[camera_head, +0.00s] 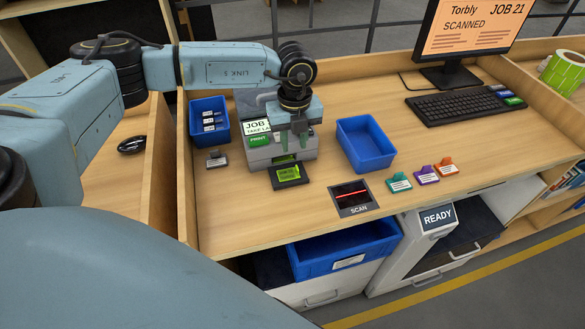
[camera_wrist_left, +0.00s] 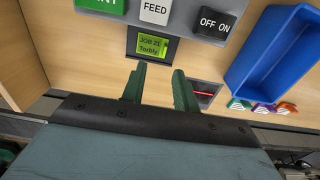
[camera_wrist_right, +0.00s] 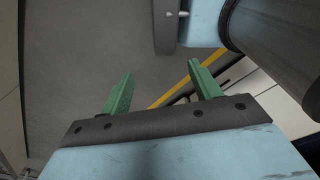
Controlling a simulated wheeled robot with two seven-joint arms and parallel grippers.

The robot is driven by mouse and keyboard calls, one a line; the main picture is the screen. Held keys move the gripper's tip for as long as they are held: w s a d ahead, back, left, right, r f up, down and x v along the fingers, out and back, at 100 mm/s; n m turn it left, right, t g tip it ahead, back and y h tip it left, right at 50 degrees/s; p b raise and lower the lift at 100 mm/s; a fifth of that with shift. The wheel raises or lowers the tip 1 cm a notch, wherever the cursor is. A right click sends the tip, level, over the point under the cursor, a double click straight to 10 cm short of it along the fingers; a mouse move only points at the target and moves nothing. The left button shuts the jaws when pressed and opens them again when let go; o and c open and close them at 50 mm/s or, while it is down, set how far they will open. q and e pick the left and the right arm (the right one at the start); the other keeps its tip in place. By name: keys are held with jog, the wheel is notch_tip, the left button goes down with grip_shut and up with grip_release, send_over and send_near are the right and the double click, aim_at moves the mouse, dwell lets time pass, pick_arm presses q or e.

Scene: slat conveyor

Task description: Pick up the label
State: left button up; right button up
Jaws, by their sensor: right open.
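The label (camera_head: 289,172) is a small bright green piece with dark print, lying on the black tray at the front of the grey printer (camera_head: 262,156). In the left wrist view the label (camera_wrist_left: 153,46) reads "JOB 21 Torbly" and lies just beyond the fingertips. My left gripper (camera_head: 291,148) points down at the printer's front, above the label. In its wrist view the left gripper (camera_wrist_left: 159,70) is open, with nothing between its green fingers. My right gripper (camera_wrist_right: 160,68) is open and empty over grey floor, away from the label.
An empty blue bin (camera_head: 366,144) stands right of the printer, and a blue bin with small labelled pieces (camera_head: 209,120) stands left. A scan plate (camera_head: 354,197) with a red line lies in front. Teal (camera_head: 399,182), purple (camera_head: 426,175) and orange (camera_head: 446,167) tags lie right of it.

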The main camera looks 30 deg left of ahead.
aim_at(296, 166)
pick_arm(q)
notch_tip(296, 166, down, 3)
jog(key=shift+w+r, duration=0.1)
jog(key=shift+r, duration=0.05)
jog(key=shift+d+f+p, duration=0.1)
jog(key=shift+f+p, duration=0.3)
jog(key=shift+f, duration=0.55)
jog(key=f, duration=0.3)
jog(key=shift+w+f, duration=0.25)
jog(key=shift+w, duration=0.1)
jog(key=shift+f, duration=0.2)
jog(key=c, duration=0.6)
grip_shut()
pick_arm(e)
jog(key=shift+w+d+r, duration=0.1)
jog(key=shift+w+r, duration=0.25)
jog(key=shift+r, duration=0.4)
